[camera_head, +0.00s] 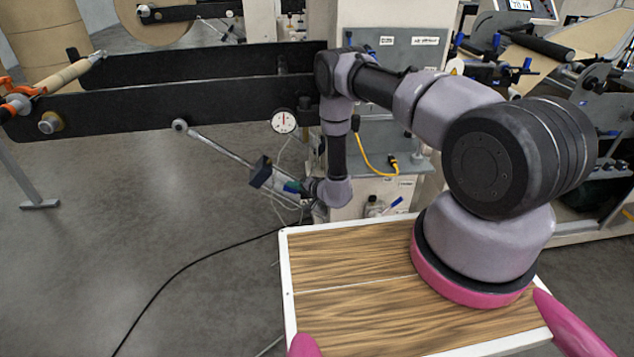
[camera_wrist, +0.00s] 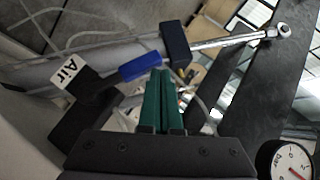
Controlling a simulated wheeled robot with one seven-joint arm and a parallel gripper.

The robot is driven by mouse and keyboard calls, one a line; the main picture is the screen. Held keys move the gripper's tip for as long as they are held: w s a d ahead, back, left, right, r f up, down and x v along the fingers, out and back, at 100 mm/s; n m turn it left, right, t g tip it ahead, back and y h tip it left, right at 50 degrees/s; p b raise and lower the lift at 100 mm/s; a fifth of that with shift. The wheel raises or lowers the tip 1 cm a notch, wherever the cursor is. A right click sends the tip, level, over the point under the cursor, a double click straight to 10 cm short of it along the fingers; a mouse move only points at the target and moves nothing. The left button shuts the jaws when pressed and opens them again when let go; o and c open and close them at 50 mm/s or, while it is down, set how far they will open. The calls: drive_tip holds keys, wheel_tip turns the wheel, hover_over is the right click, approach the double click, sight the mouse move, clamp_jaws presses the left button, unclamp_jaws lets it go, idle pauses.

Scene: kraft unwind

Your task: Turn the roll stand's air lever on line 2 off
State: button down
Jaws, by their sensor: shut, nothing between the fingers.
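In the wrist view a blue lever handle (camera_wrist: 140,67) sits on a dark valve body (camera_wrist: 85,112), beside a white label reading "Air" (camera_wrist: 67,73). My gripper (camera_wrist: 163,75) is shut and empty, with two green fingers side by side. Its tips are just right of the handle's end in the picture; I cannot tell whether they touch. In the head view my gripper (camera_head: 291,187) is low beside the roll stand (camera_head: 190,105), near a cylinder's dark block (camera_head: 262,172). The air lever is not clear there, and no line number is readable near it.
A pressure gauge (camera_head: 284,121) hangs below the stand arm; it also shows in the wrist view (camera_wrist: 288,162). The cylinder rod (camera_wrist: 225,41) runs close past my fingers. A yellow cable (camera_head: 370,165) and another blue handle (camera_head: 397,201) are right of my forearm. Open floor lies left.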

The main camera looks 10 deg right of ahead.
drive_tip(key=shift+a+f, duration=0.8)
drive_tip(key=shift+f, duration=0.05)
drive_tip(key=shift+a+f, duration=0.45)
drive_tip(key=shift+f, duration=0.4)
